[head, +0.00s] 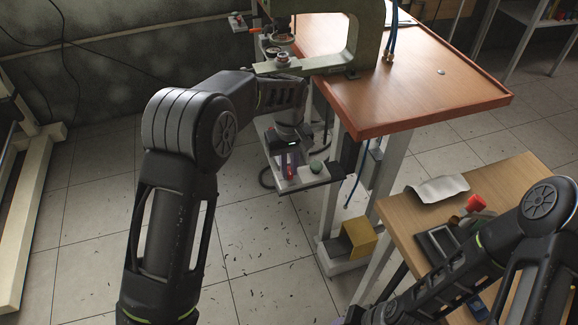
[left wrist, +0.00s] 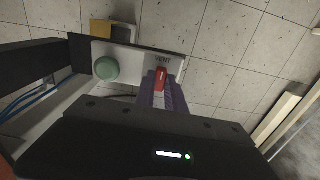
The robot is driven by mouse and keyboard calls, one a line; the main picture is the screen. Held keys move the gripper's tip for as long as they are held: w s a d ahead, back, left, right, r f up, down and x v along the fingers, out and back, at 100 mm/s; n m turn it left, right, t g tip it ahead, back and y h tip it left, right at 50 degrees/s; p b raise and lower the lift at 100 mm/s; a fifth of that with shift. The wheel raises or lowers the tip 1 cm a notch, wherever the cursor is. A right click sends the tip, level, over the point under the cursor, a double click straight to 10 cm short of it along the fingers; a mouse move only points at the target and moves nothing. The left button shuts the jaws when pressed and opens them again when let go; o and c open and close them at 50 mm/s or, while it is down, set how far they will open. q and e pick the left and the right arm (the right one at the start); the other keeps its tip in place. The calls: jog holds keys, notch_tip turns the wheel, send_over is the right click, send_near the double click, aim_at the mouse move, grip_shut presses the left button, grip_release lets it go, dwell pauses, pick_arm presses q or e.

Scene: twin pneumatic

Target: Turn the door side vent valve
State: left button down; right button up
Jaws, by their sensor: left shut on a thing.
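The red vent valve handle (left wrist: 161,78) is on a pale panel (left wrist: 132,62) below the printed word VENT in the left wrist view. The purple fingers of my left gripper (left wrist: 163,88) are shut on the handle, one on each side. In the head view the left gripper (head: 287,164) is at the small panel (head: 312,176) under the press. The handle's lower part is hidden between the fingers.
A green round button (left wrist: 106,68) sits beside the valve on the panel. The press frame (head: 353,50) stands on a wooden table (head: 420,95) above. A yellow box (head: 358,238) is near the floor. A smaller wooden table (head: 505,172) is at right.

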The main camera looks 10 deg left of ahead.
aim_at(289, 170)
dwell(0.4)
pick_arm(q)
jog(key=c, duration=1.4)
grip_release()
notch_tip(289, 170, up, 8)
jog(key=shift+f, duration=0.1)
